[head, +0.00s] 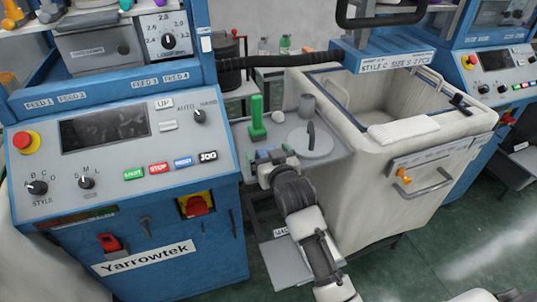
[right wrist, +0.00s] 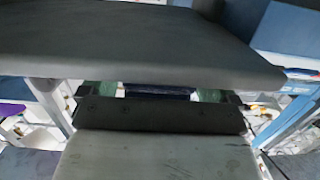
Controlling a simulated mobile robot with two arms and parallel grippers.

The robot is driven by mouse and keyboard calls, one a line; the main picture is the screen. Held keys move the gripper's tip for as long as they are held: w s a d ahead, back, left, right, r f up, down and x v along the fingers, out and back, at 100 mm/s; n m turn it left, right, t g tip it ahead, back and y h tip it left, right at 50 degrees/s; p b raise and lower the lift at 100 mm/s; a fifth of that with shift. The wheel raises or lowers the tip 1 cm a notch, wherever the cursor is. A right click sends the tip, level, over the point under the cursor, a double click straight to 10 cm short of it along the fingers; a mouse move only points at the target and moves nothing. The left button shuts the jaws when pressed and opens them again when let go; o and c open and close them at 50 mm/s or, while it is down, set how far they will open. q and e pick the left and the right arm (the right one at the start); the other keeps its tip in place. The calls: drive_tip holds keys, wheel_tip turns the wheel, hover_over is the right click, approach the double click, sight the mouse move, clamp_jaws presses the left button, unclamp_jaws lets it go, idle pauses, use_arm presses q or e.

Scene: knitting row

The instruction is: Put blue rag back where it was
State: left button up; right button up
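A small blue patch (head: 263,155), which may be the blue rag, shows at the front edge of a grey side tray (head: 332,152) in the head view. My right gripper (head: 275,156) is at that edge, its tips mostly hidden by the wrist. In the right wrist view a dark blue strip (right wrist: 160,92) lies between two greenish finger-like parts that stand wide apart. I cannot tell whether they touch it. A large grey slab (right wrist: 140,45) fills the top of that view. My left gripper is not in view.
A green upright object (head: 257,120) and a round grey lid with a dark handle (head: 310,142) stand on the tray. The blue Yarrowtek panel (head: 128,150) is left; a pale bin (head: 352,190) is right.

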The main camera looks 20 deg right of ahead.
drive_tip(key=shift+r, duration=0.2)
drive_tip(key=s+r, duration=0.2)
drive_tip(key=s, duration=1)
wheel_tip(320, 180, down, 23)
drive_tip(key=a+n+g, duration=0.1)
drive_tip(key=g, duration=0.4)
drive_tip(key=s+f+g, duration=0.1)
drive_tip(key=s+f, duration=0.3)
drive_tip(key=f, duration=0.3)
drive_tip(key=s+f+g, duration=0.2)
drive_tip(key=s+f, duration=0.2)
drive_tip(key=f, duration=0.4)
drive_tip(key=s+d+f+g, duration=0.2)
drive_tip(key=s+f, duration=0.4)
drive_tip(key=s, duration=0.4)
drive_tip(key=s+d+f+g, duration=0.2)
drive_tip(key=s+f, duration=0.5)
drive_tip(key=s, duration=0.4)
drive_tip(key=s+d+f+n+g, duration=0.1)
drive_tip(key=s+d+f+g, duration=0.2)
drive_tip(key=s+f, duration=0.3)
drive_tip(key=s, duration=0.4)
drive_tip(key=shift+s+d+f+h, duration=0.15)
drive_tip(key=shift+s+d+h, duration=0.05)
drive_tip(key=shift+h, duration=0.1)
